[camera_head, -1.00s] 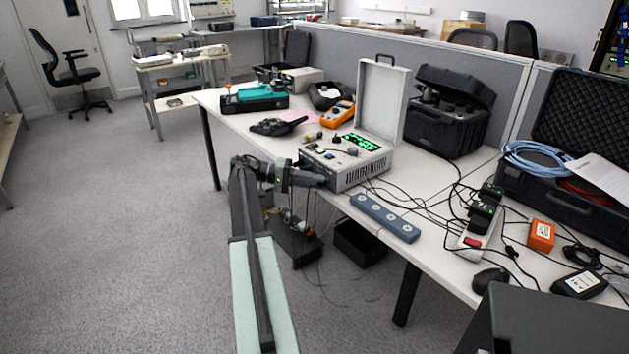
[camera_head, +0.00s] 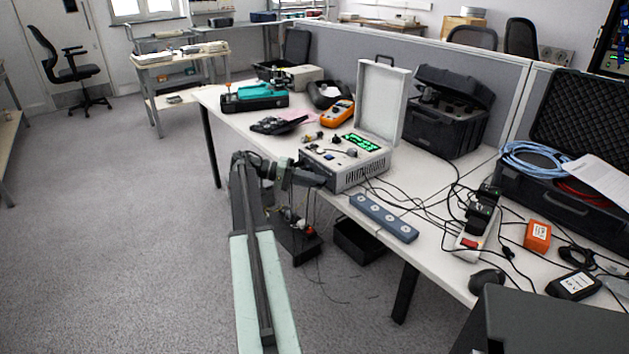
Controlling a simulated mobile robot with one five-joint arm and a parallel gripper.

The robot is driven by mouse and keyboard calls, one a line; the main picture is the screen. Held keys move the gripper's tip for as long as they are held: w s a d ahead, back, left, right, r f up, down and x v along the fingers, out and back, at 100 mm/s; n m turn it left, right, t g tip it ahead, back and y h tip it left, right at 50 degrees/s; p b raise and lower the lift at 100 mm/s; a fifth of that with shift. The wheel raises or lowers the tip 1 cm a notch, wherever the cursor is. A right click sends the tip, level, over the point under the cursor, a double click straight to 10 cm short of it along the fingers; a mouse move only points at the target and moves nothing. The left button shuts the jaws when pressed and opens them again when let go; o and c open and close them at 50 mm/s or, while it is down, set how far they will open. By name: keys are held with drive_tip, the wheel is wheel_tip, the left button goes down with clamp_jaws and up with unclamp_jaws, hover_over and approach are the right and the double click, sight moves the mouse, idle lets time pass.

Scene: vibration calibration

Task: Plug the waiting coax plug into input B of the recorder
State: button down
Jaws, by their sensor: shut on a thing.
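The recorder (camera_head: 362,178) is a grey box with its lid raised, a green lit display and several knobs and connectors on top. It stands near the table's front edge, mid-picture. My gripper (camera_head: 318,179) is at the recorder's front left corner, close to its front face; I cannot tell whether it touches. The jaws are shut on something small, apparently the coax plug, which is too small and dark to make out. Input B cannot be told apart from the other connectors at this distance.
A grey-blue strip with round sockets (camera_head: 384,217) lies right of the recorder among loose black cables. An orange meter (camera_head: 337,113) and a black item (camera_head: 278,124) lie behind and left. A black case (camera_head: 447,128) stands behind. Open floor lies left of the table.

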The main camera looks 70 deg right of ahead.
drive_tip(key=shift+a+m+t+p, duration=0.1)
drive_tip(key=shift+m+t+p, duration=0.45)
drive_tip(key=shift+p, duration=0.6)
drive_tip(key=c, duration=1.3)
unclamp_jaws()
drive_tip(key=shift+o, duration=0.2)
drive_tip(key=shift+w, duration=0.1)
drive_tip(key=shift+p+v, duration=0.9)
drive_tip(key=shift+v, duration=1.5)
drive_tip(key=shift+r, duration=0.1)
